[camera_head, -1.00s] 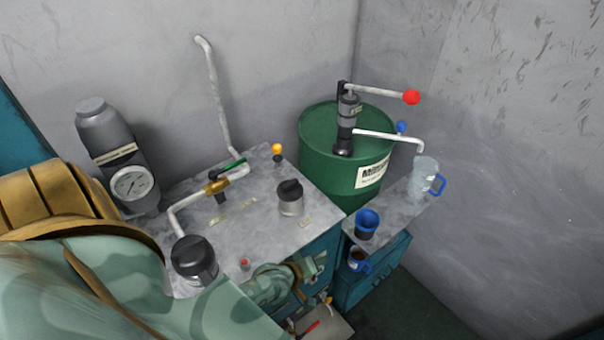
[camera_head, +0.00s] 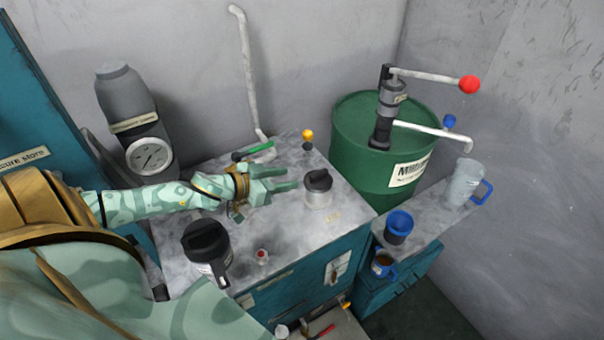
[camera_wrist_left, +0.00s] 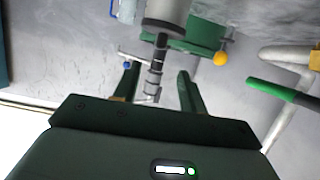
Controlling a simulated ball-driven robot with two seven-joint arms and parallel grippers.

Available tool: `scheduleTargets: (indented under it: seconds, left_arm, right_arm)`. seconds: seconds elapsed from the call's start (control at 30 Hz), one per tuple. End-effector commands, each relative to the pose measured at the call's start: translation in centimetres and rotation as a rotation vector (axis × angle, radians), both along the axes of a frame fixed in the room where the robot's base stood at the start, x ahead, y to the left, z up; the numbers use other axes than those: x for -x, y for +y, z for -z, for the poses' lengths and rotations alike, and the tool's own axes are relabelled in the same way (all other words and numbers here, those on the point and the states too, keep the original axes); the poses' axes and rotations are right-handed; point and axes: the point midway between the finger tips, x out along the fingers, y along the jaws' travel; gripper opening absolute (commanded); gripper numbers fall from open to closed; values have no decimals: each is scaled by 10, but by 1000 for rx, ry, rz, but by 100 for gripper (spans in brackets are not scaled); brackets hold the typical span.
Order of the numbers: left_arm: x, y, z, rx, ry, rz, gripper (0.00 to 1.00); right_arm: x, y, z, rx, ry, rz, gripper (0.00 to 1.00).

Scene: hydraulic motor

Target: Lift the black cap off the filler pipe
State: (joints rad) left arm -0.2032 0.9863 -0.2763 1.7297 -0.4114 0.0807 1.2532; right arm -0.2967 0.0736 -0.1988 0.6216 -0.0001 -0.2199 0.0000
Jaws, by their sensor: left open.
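The black cap (camera_head: 318,180) sits on the short pale metal filler pipe (camera_head: 318,198), toward the right side of the grey bench top. My left gripper (camera_head: 291,178) is open and empty just left of the cap, its two fingers pointing at it. They look close to the cap, but I cannot tell the exact gap. In the left wrist view the open fingers (camera_wrist_left: 158,88) show with the grey filler pipe (camera_wrist_left: 168,10) beyond them, at the top of the picture. My right gripper is not in view.
A larger black-lidded container (camera_head: 207,247) and a small red button (camera_head: 262,256) are on the bench (camera_head: 290,232) front. A yellow knob (camera_head: 308,136) and green-handled lever (camera_head: 258,149) are behind. A green drum (camera_head: 350,130) with a pump and blue mugs stand right.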

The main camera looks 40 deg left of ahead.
Motion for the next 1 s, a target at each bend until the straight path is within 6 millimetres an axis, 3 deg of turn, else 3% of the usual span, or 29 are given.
scheduleTargets:
  seconds: [0.4, 1.0]
  left_arm:
    - [-49, -21, 19, -33, -6, 29, 42]
    - [-103, -44, 39, -32, -5, 27, 42]
  right_arm:
    - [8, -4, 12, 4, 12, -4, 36]
    - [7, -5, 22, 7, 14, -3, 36]
